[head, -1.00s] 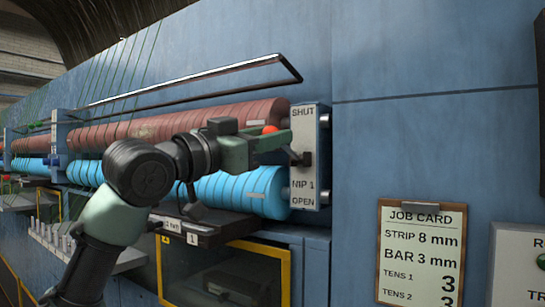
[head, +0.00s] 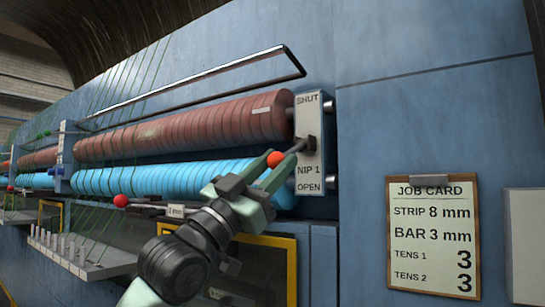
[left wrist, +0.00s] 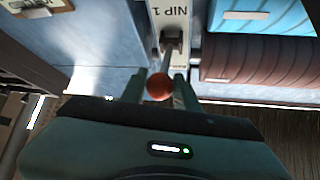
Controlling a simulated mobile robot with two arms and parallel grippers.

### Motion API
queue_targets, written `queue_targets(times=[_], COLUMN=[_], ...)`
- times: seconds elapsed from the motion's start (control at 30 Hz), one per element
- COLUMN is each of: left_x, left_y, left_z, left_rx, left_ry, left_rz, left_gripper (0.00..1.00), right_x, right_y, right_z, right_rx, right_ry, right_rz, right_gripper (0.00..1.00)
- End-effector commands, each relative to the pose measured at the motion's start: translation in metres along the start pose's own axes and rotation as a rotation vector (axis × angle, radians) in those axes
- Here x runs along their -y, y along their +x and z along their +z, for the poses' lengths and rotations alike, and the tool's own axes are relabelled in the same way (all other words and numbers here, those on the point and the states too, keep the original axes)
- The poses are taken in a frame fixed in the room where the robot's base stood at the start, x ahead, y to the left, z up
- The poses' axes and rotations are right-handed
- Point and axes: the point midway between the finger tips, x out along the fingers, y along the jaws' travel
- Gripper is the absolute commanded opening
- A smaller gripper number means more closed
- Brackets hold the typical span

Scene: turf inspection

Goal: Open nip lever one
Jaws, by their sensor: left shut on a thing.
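Nip lever one sticks out from a pale plate (head: 310,165) marked SHUT at the top, NIP 1 and OPEN at the bottom. Its dark shaft (head: 297,147) slopes down and left from the plate to a red knob (head: 275,159), level with about the NIP 1 lettering. My left gripper (head: 272,166) is shut on the knob, reaching up from below. In the left wrist view the red knob (left wrist: 159,87) sits between the two fingers, with the shaft running to the plate (left wrist: 184,18). My right gripper is not in view.
Red-brown rollers (head: 180,132) and blue rollers (head: 150,180) lie left of the plate, below a dark bar frame (head: 200,76). Another red knob (head: 121,201) stands farther left. A job card (head: 433,236) hangs on the blue wall at right.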

Motion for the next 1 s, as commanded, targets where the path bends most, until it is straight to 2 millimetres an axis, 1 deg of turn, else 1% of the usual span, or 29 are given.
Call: queue_targets(times=[0.03, 0.23, 0.5, 0.9, 0.93, 1.0], left_x=[-0.003, -0.006, -0.007, -0.007, -0.007, -0.007], left_y=[-0.002, -0.003, -0.003, -0.003, -0.003, -0.003], left_z=[0.012, 0.023, 0.028, 0.029, 0.029, 0.028], left_rx=[0.016, 0.02, 0.021, 0.021, 0.021, 0.02], left_ry=[-0.003, -0.003, -0.004, -0.005, -0.005, -0.004], left_rz=[0.003, 0.004, 0.004, 0.004, 0.004, 0.004], left_gripper=[0.0, 0.0, 0.0, 0.0, 0.36, 0.52], right_x=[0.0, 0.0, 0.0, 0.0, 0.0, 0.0], right_y=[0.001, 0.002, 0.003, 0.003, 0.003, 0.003], right_z=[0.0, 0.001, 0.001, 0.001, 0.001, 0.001], right_rx=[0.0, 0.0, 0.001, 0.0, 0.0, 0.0], right_ry=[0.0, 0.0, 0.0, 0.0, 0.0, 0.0], right_rz=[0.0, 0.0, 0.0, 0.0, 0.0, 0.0], right_gripper=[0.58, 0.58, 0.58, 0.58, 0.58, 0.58])
